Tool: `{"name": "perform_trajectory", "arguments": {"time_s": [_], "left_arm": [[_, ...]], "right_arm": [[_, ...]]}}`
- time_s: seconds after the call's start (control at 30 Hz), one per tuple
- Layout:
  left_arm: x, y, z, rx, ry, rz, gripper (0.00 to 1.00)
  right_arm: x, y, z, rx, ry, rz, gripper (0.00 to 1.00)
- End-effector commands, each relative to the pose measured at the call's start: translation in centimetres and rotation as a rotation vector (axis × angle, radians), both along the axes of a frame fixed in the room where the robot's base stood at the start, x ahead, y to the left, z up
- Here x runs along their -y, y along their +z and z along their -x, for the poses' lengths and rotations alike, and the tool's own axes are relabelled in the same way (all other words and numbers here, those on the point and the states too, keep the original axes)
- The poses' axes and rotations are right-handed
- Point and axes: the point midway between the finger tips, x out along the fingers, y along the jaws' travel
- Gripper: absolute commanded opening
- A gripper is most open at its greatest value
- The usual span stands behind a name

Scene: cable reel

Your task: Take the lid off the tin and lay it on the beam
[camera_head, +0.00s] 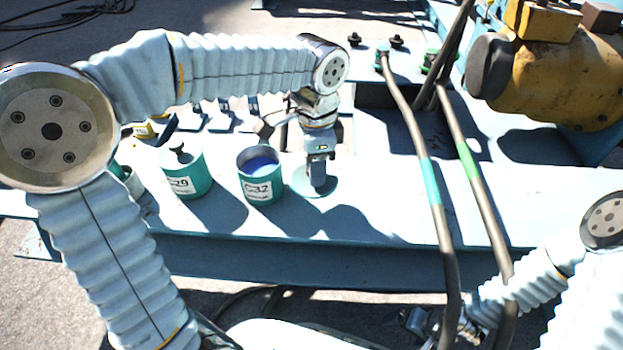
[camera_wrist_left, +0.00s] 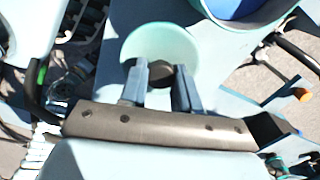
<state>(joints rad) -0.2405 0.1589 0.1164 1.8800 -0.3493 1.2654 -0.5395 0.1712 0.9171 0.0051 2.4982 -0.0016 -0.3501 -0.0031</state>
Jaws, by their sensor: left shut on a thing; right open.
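The open tin (camera_head: 262,190), teal with a white label reading C-32, stands upright on the pale blue beam (camera_head: 400,230), with blue inside. Its teal round lid (camera_head: 328,190) is just right of it, low over the beam; I cannot tell if it touches. My left gripper (camera_head: 318,178) points down and is shut on the lid's dark knob. In the left wrist view the knob (camera_wrist_left: 161,72) sits between the fingers (camera_wrist_left: 160,88), with the pale green lid (camera_wrist_left: 150,40) beyond. My right gripper (camera_head: 418,322) is open at the lower right, partly hidden by a cable.
A lidded tin (camera_head: 188,178) labelled 29 stands left of the open one. Two thick cables with a teal band (camera_head: 429,180) and a green band (camera_head: 467,160) cross the beam at right. A yellow motor-like machine (camera_head: 560,75) is at the back right.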

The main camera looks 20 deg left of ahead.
Motion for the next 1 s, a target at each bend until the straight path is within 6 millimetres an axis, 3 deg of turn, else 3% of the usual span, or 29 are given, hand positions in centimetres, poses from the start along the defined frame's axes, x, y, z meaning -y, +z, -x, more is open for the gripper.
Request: {"name": "perform_trajectory", "arguments": {"time_s": [0.03, 0.17, 0.37, 0.53, 0.9, 0.93, 1.0], "left_arm": [[-0.2, -1.1, -0.7, -0.002, 0.002, 0.001, 0.00], [-0.6, -2.3, -1.8, 0.002, 0.002, 0.001, 0.00], [-1.0, -3.6, -2.7, 0.000, 0.002, 0.000, 0.00], [-1.0, -6.4, -2.7, -0.001, 0.001, 0.000, 0.00], [-1.0, -6.9, -2.8, 0.002, 0.002, 0.001, 0.00], [-1.0, -6.8, -2.8, 0.002, 0.002, 0.001, 0.35], [-1.0, -6.8, -2.8, 0.002, 0.002, 0.001, 0.45]], "right_arm": [[0.0, -0.4, 0.0, -0.001, 0.000, -0.001, 1.00], [-0.1, -0.6, 0.0, -0.002, 0.001, -0.001, 1.00], [-0.1, -0.8, 0.0, -0.001, 0.002, -0.002, 1.00], [-0.2, -1.6, 0.1, -0.003, 0.002, -0.004, 1.00], [-0.2, -1.7, 0.1, -0.004, 0.003, -0.005, 1.00], [-0.2, -1.6, 0.1, -0.004, 0.003, -0.005, 1.00], [-0.2, -1.6, 0.1, -0.004, 0.003, -0.005, 1.00]]}}
